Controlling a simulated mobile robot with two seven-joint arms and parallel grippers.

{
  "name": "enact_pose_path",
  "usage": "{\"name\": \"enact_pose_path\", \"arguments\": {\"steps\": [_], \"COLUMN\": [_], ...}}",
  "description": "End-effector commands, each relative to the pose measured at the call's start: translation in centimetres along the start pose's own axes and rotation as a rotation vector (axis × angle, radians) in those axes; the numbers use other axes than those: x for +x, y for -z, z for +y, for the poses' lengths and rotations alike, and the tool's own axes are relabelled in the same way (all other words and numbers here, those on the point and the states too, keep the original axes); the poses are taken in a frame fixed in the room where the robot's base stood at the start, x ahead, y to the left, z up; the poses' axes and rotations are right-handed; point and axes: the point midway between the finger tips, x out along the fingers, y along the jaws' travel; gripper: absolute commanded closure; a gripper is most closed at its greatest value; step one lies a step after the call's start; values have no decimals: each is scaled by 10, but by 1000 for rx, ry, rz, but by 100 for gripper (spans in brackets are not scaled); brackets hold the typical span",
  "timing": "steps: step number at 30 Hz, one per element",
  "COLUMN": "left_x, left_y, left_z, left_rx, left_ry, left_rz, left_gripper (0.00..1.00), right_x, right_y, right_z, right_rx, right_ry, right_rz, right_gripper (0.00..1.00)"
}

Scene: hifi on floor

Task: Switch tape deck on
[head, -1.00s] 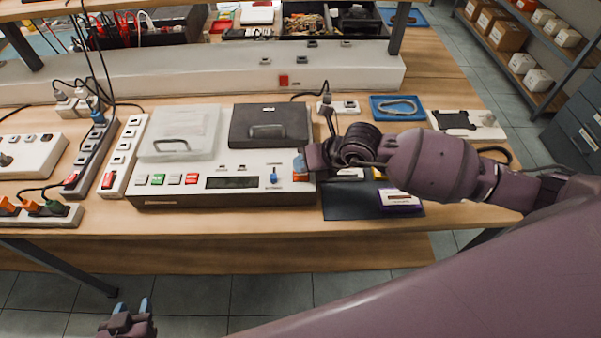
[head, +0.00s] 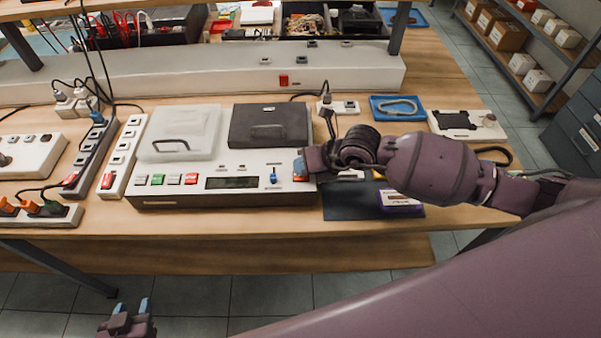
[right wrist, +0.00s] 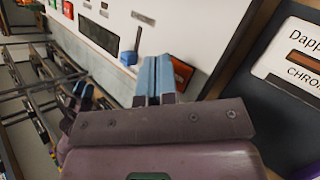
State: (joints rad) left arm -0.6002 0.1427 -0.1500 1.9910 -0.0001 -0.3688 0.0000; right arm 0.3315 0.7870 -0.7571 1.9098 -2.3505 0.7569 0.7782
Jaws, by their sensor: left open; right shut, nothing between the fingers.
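The tape deck (head: 225,200) is a white and grey unit on the wooden bench in the head view. Its front panel has green, white and red buttons, a dark display (head: 232,183) and a blue lever (head: 274,176). My right gripper (head: 300,164) is shut and empty at the panel's right end. In the right wrist view its blue fingertips (right wrist: 154,68) are together beside an orange-red rocker switch (right wrist: 182,72). I cannot tell whether they touch it. My left gripper (head: 132,308) is open, low in front of the bench, away from the deck.
Power strips (head: 122,155) stand left of the deck. A dark mat (head: 350,203) with a purple-edged cassette box lies to its right. A blue tray (head: 397,108) and a white device (head: 466,124) are behind my right arm. The bench's front edge is clear.

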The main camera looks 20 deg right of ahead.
Motion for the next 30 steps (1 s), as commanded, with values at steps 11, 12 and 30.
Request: {"name": "enact_pose_path", "arguments": {"steps": [11,12,30], "left_x": [0,-1,-8], "left_y": [1,2,14], "left_z": [0,0,-1], "left_rx": [0,0,-1], "left_ry": [0,0,1], "left_rz": [0,0,4], "left_gripper": [57,57,57], "right_x": [0,-1,-11], "right_y": [0,-1,-8], "right_z": [0,1,8], "right_rx": [1,1,1], "right_ry": [0,0,0], "right_rz": [0,0,1], "right_gripper": [100,100,100]}}
